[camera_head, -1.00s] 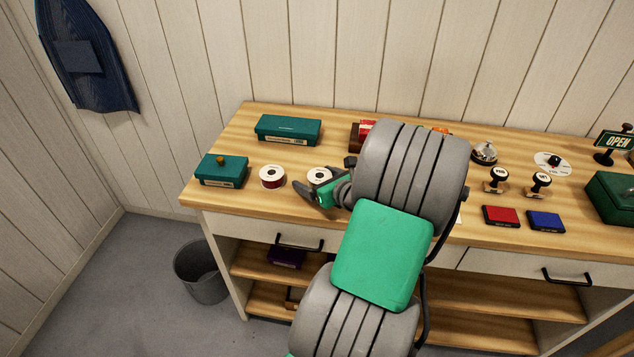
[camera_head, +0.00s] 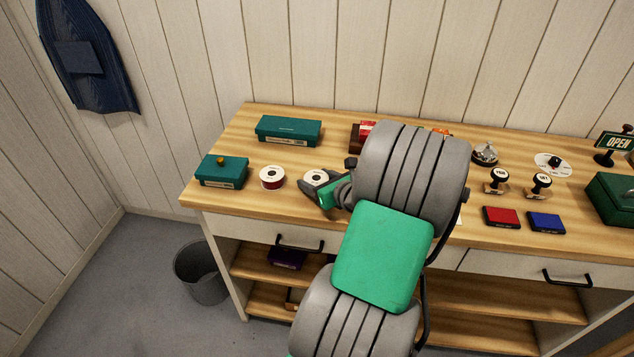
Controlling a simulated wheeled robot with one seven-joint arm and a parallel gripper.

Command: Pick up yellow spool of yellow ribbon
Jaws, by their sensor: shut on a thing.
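A spool with a white face and dark centre (camera_head: 317,177) is on the left part of the wooden counter. My gripper (camera_head: 313,187) is at its near side, shut on it. The spool's lower part is hidden by the fingers, so I cannot tell its ribbon colour or whether it touches the counter. A second spool with a white face and dark red ribbon (camera_head: 271,178) stands just left of it, apart from my gripper. My own arm hides the counter to the right of my gripper.
A teal box with a gold knob (camera_head: 222,172) stands left of the spools. A long teal box (camera_head: 289,130) lies behind them. Stamps (camera_head: 497,180), red and blue ink pads (camera_head: 501,217) and a bell (camera_head: 485,153) are to the right. The wooden counter's (camera_head: 250,208) front edge is close.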

